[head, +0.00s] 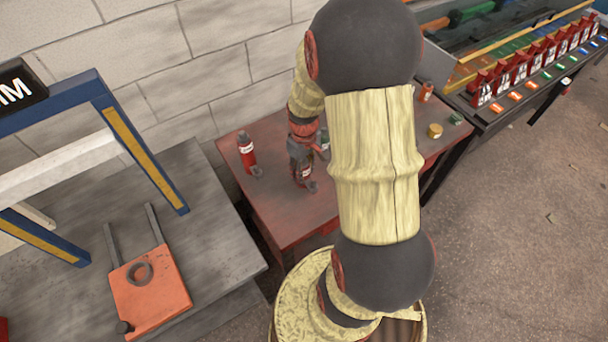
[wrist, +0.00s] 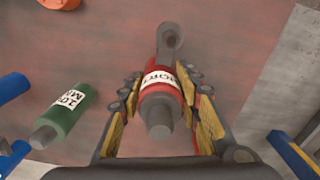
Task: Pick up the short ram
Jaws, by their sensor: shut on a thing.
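The short ram is a red cylinder with a white label partly reading "ORT", a grey rod end and a grey eye. In the wrist view the ram (wrist: 161,97) lies between the two fingers of my gripper (wrist: 165,108), which is shut on its body. In the head view my gripper (head: 303,150) reaches down over the red bench, and the ram (head: 307,174) shows partly below it. I cannot tell whether the ram touches the bench top.
A green labelled cylinder (wrist: 66,117) lies left of my gripper. A yellow tin (head: 435,130) stands at right. A blue press frame (head: 140,145) rises at left beside an orange plate (head: 150,290).

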